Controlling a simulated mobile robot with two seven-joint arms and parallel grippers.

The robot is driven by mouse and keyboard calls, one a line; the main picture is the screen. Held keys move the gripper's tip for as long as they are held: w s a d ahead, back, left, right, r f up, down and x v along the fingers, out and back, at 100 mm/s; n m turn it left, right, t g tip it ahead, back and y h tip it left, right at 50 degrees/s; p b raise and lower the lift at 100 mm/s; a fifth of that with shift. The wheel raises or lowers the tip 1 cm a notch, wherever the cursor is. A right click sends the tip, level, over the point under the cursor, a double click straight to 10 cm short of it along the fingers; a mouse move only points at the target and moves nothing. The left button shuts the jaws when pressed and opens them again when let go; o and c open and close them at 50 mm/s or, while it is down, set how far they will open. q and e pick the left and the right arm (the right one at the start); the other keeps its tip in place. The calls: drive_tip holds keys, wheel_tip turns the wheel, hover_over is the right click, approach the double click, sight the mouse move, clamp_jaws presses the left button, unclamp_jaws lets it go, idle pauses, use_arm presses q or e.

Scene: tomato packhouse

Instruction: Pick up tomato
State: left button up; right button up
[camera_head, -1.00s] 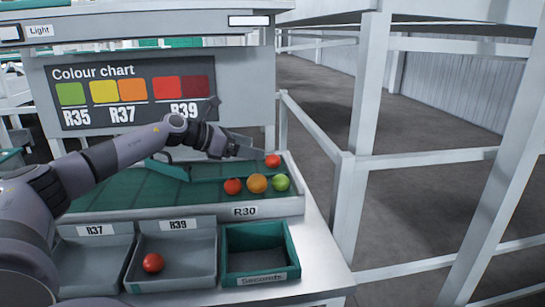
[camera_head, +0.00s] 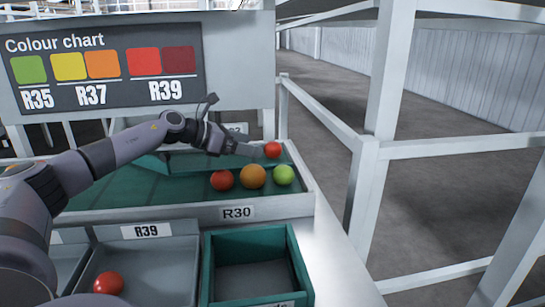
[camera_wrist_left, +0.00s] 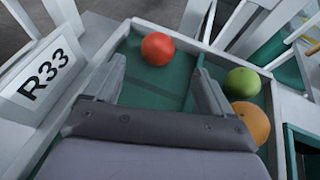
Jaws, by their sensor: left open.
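A red tomato (camera_head: 272,150) sits alone at the back right of the green-lined tray (camera_head: 110,196). It also shows in the left wrist view (camera_wrist_left: 158,48), ahead of the fingers and roughly between their lines. My left gripper (camera_head: 250,149) is open and empty, just left of this tomato in the head view. Nearer the tray's front lie another red tomato (camera_head: 222,180), an orange one (camera_head: 253,176) and a green one (camera_head: 284,175). The left wrist view shows the green (camera_wrist_left: 242,83) and orange (camera_wrist_left: 252,122) ones right of the right finger. My right gripper is not in view.
In front of the tray stand a grey R39 bin (camera_head: 150,257) holding a red tomato (camera_head: 108,283) and an empty green-rimmed bin (camera_head: 255,240). The colour chart board (camera_head: 105,68) rises behind. White rails (camera_head: 325,118) stand to the right.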

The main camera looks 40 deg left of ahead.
sight(268, 156)
use_arm(q)
drive_tip(key=shift+p+x, duration=0.35)
drive_tip(key=shift+x, duration=0.45)
drive_tip(key=shift+p+x, duration=0.35)
drive_tip(key=shift+x, duration=2.45)
drive_tip(key=shift+a+f, duration=0.1)
drive_tip(key=shift+a, duration=0.1)
drive_tip(key=c, duration=0.9)
